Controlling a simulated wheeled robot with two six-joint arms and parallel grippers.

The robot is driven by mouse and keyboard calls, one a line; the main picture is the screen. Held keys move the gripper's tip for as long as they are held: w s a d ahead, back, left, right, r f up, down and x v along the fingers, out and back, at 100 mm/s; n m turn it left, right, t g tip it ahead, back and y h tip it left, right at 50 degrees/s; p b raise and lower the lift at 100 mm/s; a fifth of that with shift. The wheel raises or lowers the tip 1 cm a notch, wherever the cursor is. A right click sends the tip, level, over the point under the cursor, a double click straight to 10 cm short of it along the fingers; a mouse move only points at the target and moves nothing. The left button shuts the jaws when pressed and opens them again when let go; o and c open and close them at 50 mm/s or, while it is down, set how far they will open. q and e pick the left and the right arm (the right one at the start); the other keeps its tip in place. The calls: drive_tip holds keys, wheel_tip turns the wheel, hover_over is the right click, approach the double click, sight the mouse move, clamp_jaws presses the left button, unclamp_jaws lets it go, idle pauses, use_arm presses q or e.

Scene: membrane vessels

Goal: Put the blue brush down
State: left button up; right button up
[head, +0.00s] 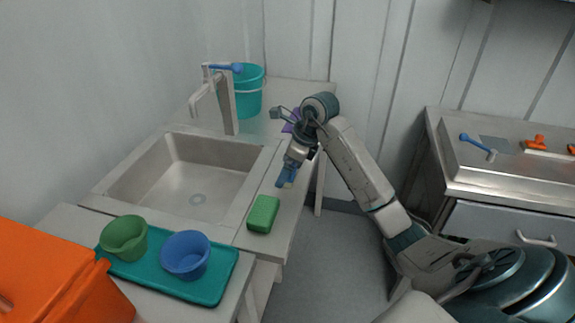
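A blue brush (474,141) with a pale head lies on the steel top of the bench at the right, with no gripper near it. My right gripper (285,180) hangs pointing down over the right edge of the sink counter, above and to the right of the green sponge. Its tips look blue and small, and I cannot tell whether they are apart or whether anything is between them. My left gripper is not in view.
A green sponge (263,214) lies on the counter beside the sink (258,160). A teal tray (222,285) holds a green cup (124,238) and a blue cup (186,256). A teal bucket (248,98) stands behind the tap. Orange tools (537,145) lie on the right bench.

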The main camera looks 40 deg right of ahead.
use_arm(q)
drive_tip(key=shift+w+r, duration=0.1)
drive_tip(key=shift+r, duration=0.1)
use_arm(e)
drive_tip(key=shift+f, duration=0.1)
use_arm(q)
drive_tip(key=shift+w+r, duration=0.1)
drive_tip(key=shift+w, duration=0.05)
use_arm(e)
drive_tip(key=o, duration=0.7)
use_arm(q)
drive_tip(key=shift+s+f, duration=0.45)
use_arm(e)
drive_tip(key=shift+v, duration=0.95)
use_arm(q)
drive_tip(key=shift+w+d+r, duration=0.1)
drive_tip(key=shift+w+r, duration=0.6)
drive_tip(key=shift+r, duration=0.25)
use_arm(e)
drive_tip(key=v, duration=0.6)
drive_tip(key=shift+w, duration=0.1)
